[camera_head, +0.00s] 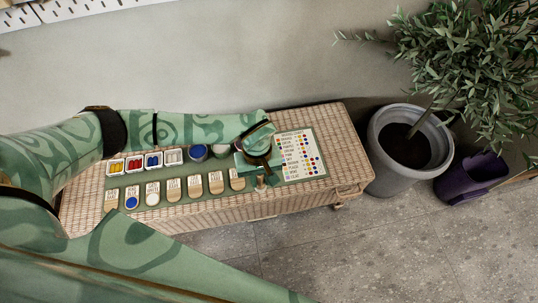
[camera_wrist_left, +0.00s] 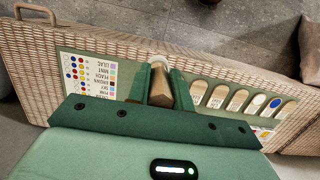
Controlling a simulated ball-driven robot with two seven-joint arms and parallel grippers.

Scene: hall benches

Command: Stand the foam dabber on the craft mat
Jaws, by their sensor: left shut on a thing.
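The foam dabber (camera_head: 262,183) has a wooden body, and a pale end shows past the fingers in the left wrist view (camera_wrist_left: 157,90). My left gripper (camera_head: 259,161) is shut on it, with a green finger on either side in the left wrist view (camera_wrist_left: 159,85). The green craft mat (camera_head: 142,178) lies along the wicker bench, and the gripper is over its right part, beside the colour chart. I cannot tell whether the dabber touches the mat. My right gripper is not in view.
The wicker bench (camera_head: 85,205) carries small paint trays (camera_head: 153,160), a blue jar (camera_head: 198,152), several wooden tags (camera_head: 195,186) and a colour chart (camera_head: 301,155). A grey planter (camera_head: 383,165) with a leafy plant and a purple bin (camera_head: 463,181) stand right of the bench.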

